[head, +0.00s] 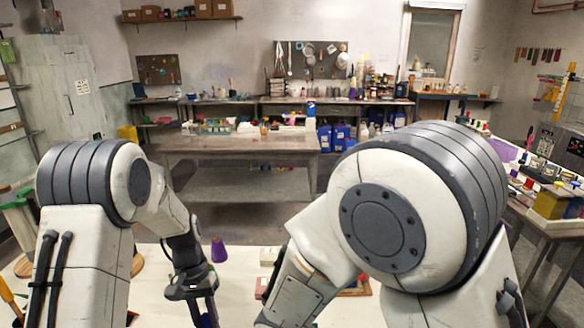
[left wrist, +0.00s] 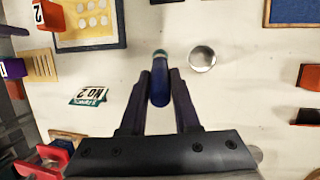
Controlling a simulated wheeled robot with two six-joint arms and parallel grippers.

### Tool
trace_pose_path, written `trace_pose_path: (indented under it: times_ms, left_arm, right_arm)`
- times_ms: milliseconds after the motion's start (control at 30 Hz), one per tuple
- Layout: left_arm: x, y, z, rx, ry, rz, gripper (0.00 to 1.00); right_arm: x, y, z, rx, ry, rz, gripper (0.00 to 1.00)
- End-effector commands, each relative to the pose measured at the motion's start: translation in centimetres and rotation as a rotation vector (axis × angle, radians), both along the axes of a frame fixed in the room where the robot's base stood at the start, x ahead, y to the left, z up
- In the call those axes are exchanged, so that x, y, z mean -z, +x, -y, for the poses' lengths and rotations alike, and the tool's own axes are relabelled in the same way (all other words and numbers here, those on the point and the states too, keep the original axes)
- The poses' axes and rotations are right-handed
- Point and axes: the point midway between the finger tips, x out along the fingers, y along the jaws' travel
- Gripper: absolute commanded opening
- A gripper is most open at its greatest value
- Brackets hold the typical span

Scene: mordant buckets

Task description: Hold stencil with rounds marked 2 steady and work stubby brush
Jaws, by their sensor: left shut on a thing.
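My left gripper (head: 205,314) points down over the white table at the bottom of the head view. In the left wrist view its dark fingers (left wrist: 160,95) are shut on a short, rounded blue thing (left wrist: 159,83) with a greenish end; it may be the stubby brush, seen nearly end-on. A yellow sheet with pale rounds (left wrist: 90,19), apparently the stencil, lies on a blue-edged board at the top left of that view. A red block marked 2 (left wrist: 38,13) is at its left edge. My right gripper is out of view; only its arm shows.
In the left wrist view a round metal cup (left wrist: 202,58) stands right of the fingers. A green-edged "No 2" card (left wrist: 89,96) lies left, beyond it a striped tan sheet (left wrist: 41,66). A purple cone (head: 219,250) stands on the table.

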Motion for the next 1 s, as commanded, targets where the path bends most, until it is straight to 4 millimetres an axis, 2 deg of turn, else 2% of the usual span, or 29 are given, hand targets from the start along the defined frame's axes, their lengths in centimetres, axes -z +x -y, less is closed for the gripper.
trace_pose_path:
  times_ms: [167, 400, 600, 767, 1000]
  left_arm:
    - [-1.2, 0.0, 0.0, 0.000, 0.000, 0.001, 0.00]
    - [-6.3, 0.0, 0.0, 0.000, 0.000, 0.000, 0.00]
    - [-9.3, 0.0, 0.0, 0.000, 0.000, 0.000, 0.00]
    - [-9.9, 0.0, 0.0, 0.000, 0.000, 0.000, 0.00]
    - [-8.2, 0.0, 0.0, 0.000, 0.000, 0.000, 0.00]
  right_arm:
    - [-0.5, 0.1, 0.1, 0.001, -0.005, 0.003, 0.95]
    - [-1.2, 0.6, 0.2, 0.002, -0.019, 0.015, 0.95]
    - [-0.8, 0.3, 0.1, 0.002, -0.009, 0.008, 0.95]
    - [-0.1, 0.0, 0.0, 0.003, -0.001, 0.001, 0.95]
    - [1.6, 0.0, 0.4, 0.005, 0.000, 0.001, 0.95]
